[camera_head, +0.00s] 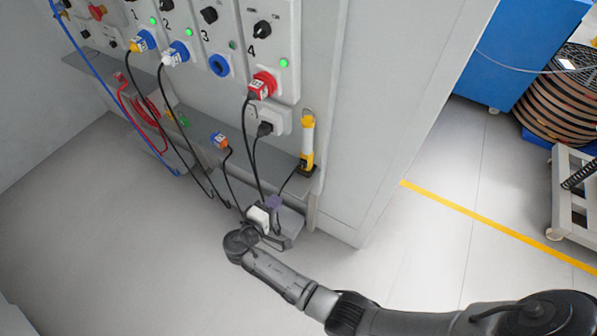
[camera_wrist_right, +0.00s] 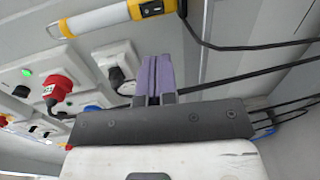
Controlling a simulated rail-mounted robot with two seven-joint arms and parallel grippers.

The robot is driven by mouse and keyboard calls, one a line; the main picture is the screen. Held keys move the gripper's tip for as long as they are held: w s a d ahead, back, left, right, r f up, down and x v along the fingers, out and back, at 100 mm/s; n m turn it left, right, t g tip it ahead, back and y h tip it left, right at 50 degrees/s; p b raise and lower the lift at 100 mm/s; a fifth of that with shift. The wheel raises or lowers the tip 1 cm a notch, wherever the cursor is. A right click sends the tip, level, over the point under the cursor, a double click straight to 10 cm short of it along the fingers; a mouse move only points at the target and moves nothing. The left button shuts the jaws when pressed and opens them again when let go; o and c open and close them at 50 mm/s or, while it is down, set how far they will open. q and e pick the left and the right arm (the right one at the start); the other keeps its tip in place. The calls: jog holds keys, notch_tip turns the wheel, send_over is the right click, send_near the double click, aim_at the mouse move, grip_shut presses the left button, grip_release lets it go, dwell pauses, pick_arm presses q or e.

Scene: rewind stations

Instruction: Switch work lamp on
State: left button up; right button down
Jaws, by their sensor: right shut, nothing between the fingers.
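The work lamp (camera_head: 307,139) stands upright at the right end of the grey shelf, with a pale tube above a yellow and black lower part. It also shows at the top of the right wrist view (camera_wrist_right: 103,18), where a small dark switch (camera_wrist_right: 152,7) sits on its yellow body. I cannot tell whether the tube is lit. My right gripper (camera_head: 273,202) is lower and nearer than the lamp, a little to its left. Its purple fingers (camera_wrist_right: 155,78) are together and empty, apart from the lamp. My left gripper is not in view.
A panel with numbered stations holds knobs, green lights and plugs, including a red plug (camera_head: 262,85). Hanging black cables pass close to my right gripper. A cabinet side (camera_head: 378,120) rises to the right. The floor in front is clear.

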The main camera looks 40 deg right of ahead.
dwell(0.3)
jog(key=b, duration=0.4)
send_near(303, 167)
jog(key=x, duration=0.6)
jog(key=shift+w+f, duration=0.1)
jog(key=shift+f, duration=0.15)
jog(key=shift+w+d, duration=0.25)
jog(key=shift+d, duration=0.4)
